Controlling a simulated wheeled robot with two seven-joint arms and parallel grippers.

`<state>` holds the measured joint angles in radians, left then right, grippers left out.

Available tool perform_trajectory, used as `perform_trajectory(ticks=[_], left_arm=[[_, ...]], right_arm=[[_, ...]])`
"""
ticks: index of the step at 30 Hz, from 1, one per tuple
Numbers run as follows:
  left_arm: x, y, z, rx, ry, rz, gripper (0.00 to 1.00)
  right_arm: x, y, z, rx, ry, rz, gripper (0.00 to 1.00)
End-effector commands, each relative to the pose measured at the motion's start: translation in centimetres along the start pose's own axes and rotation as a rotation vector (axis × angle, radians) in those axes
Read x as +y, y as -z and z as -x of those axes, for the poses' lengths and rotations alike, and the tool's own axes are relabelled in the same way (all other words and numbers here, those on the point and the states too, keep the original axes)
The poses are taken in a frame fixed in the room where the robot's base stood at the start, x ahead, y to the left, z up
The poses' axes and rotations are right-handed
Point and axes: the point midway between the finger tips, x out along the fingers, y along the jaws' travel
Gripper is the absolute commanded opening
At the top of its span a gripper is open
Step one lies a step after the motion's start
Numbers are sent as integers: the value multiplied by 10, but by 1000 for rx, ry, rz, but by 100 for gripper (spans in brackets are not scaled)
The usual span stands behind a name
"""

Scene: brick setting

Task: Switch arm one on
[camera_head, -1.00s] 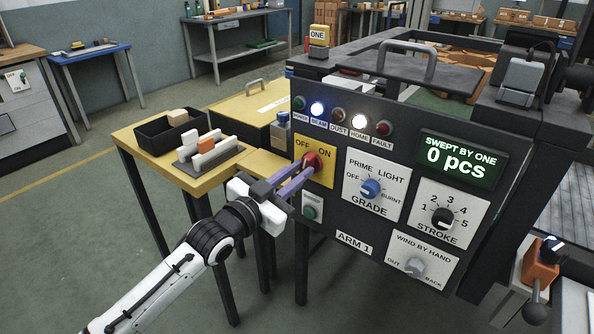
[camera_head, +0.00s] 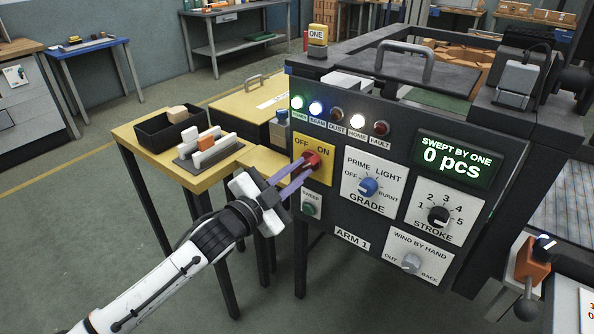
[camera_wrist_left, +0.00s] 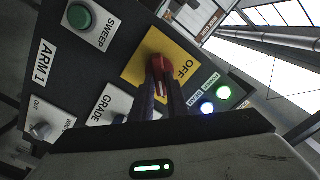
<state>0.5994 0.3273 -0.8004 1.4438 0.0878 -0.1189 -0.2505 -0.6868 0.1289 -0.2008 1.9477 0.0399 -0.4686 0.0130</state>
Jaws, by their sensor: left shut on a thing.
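The dark control panel marked ARM 1 (camera_head: 352,239) stands in front of me. Its red rotary switch (camera_head: 312,160) sits on a yellow OFF/ON plate (camera_head: 326,172) at the panel's upper left. My left gripper (camera_head: 304,166) is shut on the red switch, with purple fingers on either side of it. The left wrist view shows the red switch (camera_wrist_left: 159,66) between the fingertips, and part of the yellow plate. The green power lamp (camera_head: 297,102) is lit, as are the blue beam lamp (camera_head: 316,108) and the white home lamp (camera_head: 357,121). My right gripper is not in view.
Below the switch is a green sweep button (camera_head: 309,209). To its right are the grade knob (camera_head: 368,187), stroke knob (camera_head: 438,217) and wind-by-hand knob (camera_head: 411,263). A yellow table (camera_head: 189,184) with a black bin stands left of the panel.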

Motion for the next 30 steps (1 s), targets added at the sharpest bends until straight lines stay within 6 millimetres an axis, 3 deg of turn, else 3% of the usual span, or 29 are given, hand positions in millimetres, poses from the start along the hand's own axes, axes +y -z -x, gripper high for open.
perform_trajectory(ticks=[11, 12, 15, 25, 30], left_arm=[[1, -1, 0, -1, -1, -11, 0], [1, -1, 0, -1, -1, -11, 17], [1, 0, 0, -1, -1, -10, 33], [0, -1, 2, -1, -1, -7, 33], [1, -2, 23, -3, -1, -7, 33]], right_arm=[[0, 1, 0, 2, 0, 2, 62], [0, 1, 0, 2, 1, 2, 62], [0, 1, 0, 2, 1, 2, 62], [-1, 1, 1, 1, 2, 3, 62], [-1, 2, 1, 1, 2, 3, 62]])
